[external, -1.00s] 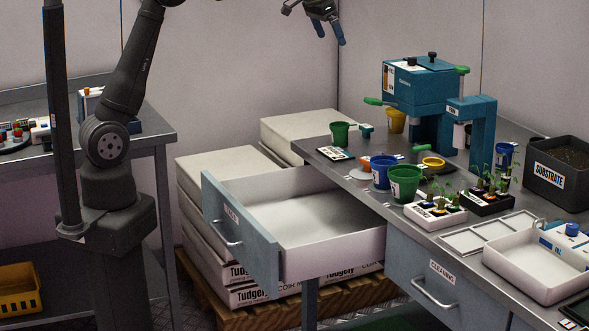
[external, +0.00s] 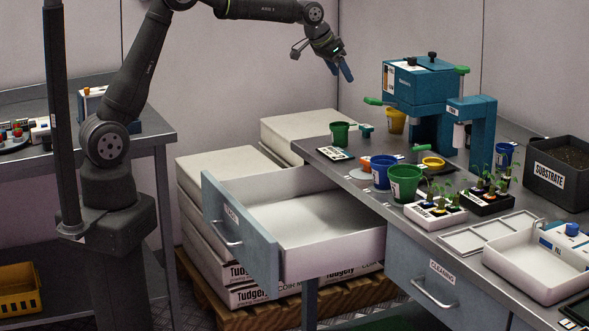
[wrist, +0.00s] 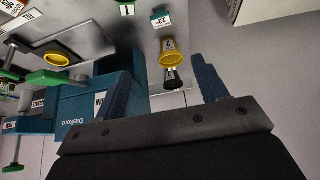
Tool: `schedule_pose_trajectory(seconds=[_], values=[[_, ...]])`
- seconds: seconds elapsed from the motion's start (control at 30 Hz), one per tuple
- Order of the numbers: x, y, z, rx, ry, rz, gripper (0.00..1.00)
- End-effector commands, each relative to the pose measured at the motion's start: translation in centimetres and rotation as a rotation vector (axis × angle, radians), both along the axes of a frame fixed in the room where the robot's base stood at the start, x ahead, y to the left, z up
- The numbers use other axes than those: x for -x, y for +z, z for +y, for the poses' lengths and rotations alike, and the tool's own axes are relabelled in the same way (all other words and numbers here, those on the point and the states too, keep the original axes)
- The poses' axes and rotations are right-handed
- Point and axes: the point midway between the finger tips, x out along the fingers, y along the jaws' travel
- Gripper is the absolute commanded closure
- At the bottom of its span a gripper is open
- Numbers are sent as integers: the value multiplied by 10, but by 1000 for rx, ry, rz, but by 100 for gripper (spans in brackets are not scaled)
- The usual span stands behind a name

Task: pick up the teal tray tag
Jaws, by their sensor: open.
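The teal tray tag (external: 366,131) is a small teal piece standing on the bench beside a green cup (external: 340,134), near the bench's back left. In the wrist view the tag (wrist: 160,18) shows near the top edge, with a white label bearing dark print. My gripper (external: 341,70) is in the air above and behind that part of the bench, apart from the tag. Its two blue fingers are spread with nothing between them. In the wrist view the open gripper (wrist: 165,82) points toward the yellow cup (wrist: 168,48).
A teal machine (external: 412,88) with green handles stands close right of the tag. The yellow cup (external: 394,121) is behind it. A blue cup (external: 382,173) and seedling trays (external: 435,210) stand nearer. An open drawer (external: 330,247) juts out at left.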

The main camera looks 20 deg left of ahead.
Motion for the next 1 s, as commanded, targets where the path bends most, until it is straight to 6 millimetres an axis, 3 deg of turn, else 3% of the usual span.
schedule_pose_trajectory(seconds=[0.03,0.1,0.37,0.8,1.0], values=[[0,-16,-1,7,1,-7,34],[-2,-30,-2,20,2,-21,34],[-12,-61,-12,31,2,-34,34],[-42,-128,-42,30,2,-33,34],[-49,-142,-49,32,3,-36,34]])
